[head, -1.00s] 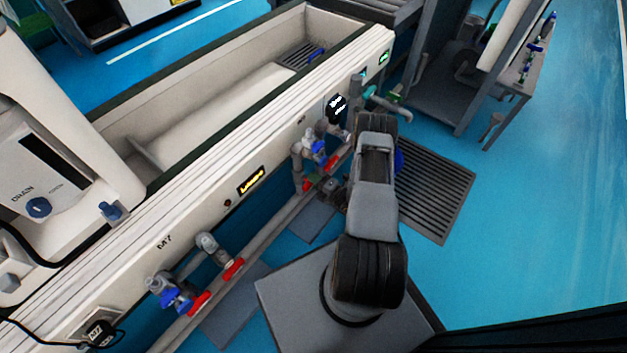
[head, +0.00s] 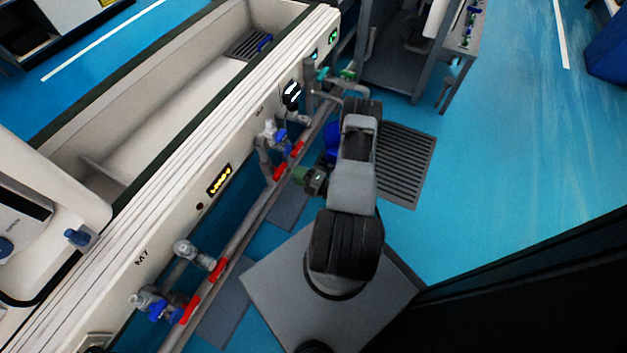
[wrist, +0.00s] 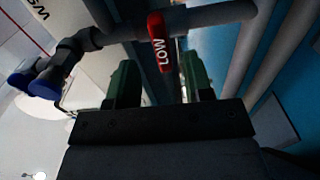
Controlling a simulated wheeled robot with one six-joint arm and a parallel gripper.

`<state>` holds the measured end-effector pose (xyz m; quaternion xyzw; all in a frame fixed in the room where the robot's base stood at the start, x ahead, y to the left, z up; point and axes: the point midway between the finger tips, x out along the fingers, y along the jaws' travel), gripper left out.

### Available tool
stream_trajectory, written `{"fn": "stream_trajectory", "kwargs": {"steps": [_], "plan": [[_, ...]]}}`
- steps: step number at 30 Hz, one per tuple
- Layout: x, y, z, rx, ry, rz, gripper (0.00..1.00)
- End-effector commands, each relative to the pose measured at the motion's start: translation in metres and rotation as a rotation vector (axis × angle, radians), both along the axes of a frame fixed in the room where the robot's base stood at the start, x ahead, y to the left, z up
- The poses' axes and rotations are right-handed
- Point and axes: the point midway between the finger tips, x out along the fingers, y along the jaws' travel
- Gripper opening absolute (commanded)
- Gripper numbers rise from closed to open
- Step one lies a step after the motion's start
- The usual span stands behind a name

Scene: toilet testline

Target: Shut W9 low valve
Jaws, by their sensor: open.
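The red valve handle marked LOW (wrist: 160,43) is in the wrist view, on a grey horizontal pipe. It points down the picture toward my gripper. My gripper (wrist: 160,80) is open, with one green finger on each side of the handle's lower end. No contact shows. In the head view my gripper (head: 304,178) is just right of the lower red handle (head: 280,171), under the white panel. The W9 label (wrist: 32,12) shows upside down in the wrist view's top left corner.
A second red handle (head: 297,149) and blue-capped fittings (head: 279,135) are close by. Another valve group with red handles (head: 217,269) is under the M7 label. The long white trough (head: 170,110) borders the pipes. Blue floor at right is clear, with a dark grate (head: 407,165).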

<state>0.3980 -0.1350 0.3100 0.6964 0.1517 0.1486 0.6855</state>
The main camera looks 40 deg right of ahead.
Motion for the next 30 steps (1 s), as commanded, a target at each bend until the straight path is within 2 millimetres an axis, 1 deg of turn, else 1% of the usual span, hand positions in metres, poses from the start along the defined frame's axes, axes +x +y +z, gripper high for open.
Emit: {"fn": "stream_trajectory", "kwargs": {"steps": [1, 6, 12, 18, 30], "plan": [[-0.01, -0.006, 0.002, 0.002, 0.001, -0.007, 0.47], [-0.037, -0.018, 0.002, 0.0, -0.001, -0.006, 0.47], [-0.056, -0.026, 0.001, 0.0, -0.001, -0.003, 0.47], [-0.063, -0.029, 0.0, 0.0, -0.001, 0.0, 0.47], [-0.064, -0.029, 0.0, 0.0, -0.001, 0.0, 0.47]]}}
